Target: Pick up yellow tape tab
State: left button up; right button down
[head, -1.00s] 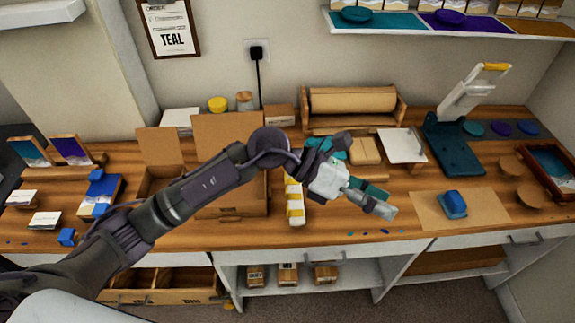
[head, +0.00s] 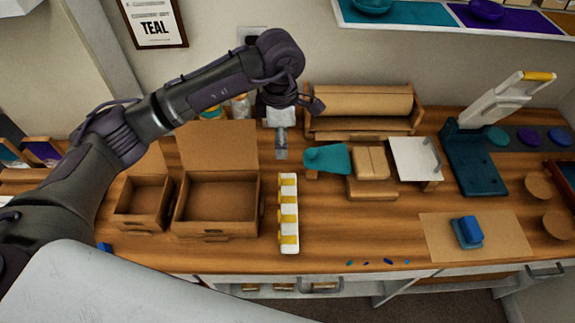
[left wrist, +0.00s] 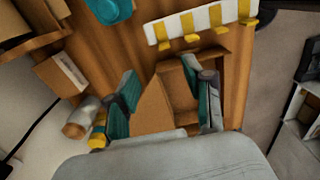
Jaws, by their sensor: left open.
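Several yellow tape tabs (head: 289,219) sit spaced along a white strip (head: 288,230) on the wooden counter, right of the open cardboard boxes. In the left wrist view the yellow tabs (left wrist: 187,24) and the white strip (left wrist: 202,20) show at the top, with tab ends sticking out past the strip's edge. My left gripper (head: 281,152) is raised behind the strip's far end, pointing down. Its teal-padded fingers (left wrist: 166,98) are spread apart with nothing held between them; a cardboard box shows beyond them. My right gripper is not in view.
A large open box (head: 218,208) and a smaller one (head: 142,205) stand left of the strip. A teal object (head: 328,158), cardboard blocks (head: 371,187) and a paper roll holder (head: 362,104) are to its right.

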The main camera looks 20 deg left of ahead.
pick_arm(q)
jog(key=p, duration=0.1)
send_over(281, 182)
notch_tip(281, 182, down, 4)
notch_tip(281, 182, down, 3)
jog(key=shift+s+d+p, duration=0.1)
jog(key=shift+p, duration=0.25)
jog(key=shift+f, duration=0.35)
jog(key=shift+f+p, duration=0.5)
jog(key=f, duration=0.2)
jog(key=f+p, duration=0.1)
jog(key=shift+a+f, duration=0.2)
jog(key=shift+f, duration=0.5)
jog(key=c, duration=0.8)
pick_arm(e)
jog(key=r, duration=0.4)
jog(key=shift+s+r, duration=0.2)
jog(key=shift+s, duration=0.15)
